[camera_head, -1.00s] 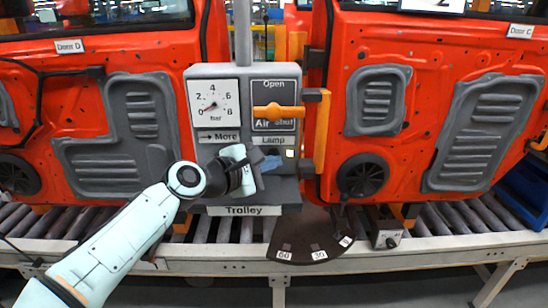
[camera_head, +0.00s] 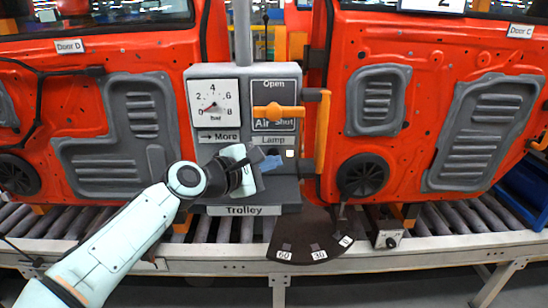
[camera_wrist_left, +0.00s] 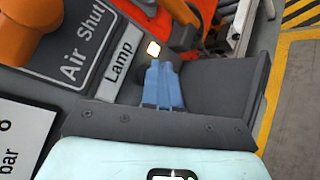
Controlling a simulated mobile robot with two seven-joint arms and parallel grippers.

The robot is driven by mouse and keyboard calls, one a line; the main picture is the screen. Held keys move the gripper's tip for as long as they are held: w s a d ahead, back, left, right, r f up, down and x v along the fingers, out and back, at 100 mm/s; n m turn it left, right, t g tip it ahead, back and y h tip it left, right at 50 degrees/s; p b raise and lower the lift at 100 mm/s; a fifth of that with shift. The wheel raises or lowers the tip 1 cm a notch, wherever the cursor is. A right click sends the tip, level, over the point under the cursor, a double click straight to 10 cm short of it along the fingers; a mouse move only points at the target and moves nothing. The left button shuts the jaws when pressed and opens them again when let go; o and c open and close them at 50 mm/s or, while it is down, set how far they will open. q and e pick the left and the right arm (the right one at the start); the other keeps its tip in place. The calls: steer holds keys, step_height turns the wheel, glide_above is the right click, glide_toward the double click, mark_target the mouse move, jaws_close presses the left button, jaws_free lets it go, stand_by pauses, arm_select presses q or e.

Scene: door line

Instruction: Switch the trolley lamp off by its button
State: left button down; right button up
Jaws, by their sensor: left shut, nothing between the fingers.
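The grey trolley panel (camera_head: 203,165) stands in the middle of the head view. Its "Lamp" label (camera_head: 271,141) is above a small, pale lit square lamp (camera_head: 290,154). The lamp glows in the left wrist view (camera_wrist_left: 153,48) too. My left gripper (camera_head: 273,161) is shut and empty, its blue fingers just below the label and left of the lamp. In the left wrist view its fingertips (camera_wrist_left: 160,68) end just below the lit square. I cannot make out the button clearly; the fingers may cover it, and I cannot tell whether they touch the panel. My right gripper is not in view.
An orange valve lever (camera_head: 278,110) sits above the lamp row, beside a pressure gauge (camera_head: 214,105). An orange upright handle (camera_head: 322,130) stands right of the panel. Red doors (camera_head: 430,60) flank it. A roller conveyor (camera_head: 450,220) runs below.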

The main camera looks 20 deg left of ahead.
arm_select(q)
steer(key=shift+w, duration=0.1)
stand_by(0.6)
steer(key=shift+w+a, duration=0.15)
steer(key=shift+w, duration=0.2)
steer(key=shift+s, duration=0.4)
steer(key=shift+s+d, duration=0.35)
steer(key=shift+s, duration=0.55)
steer(key=shift+s+d, duration=0.3)
steer(key=shift+s, duration=0.6)
steer(key=shift+s+d, duration=0.15)
steer(key=shift+s, duration=0.4)
steer(key=shift+s+d, duration=0.15)
steer(key=shift+s, duration=0.4)
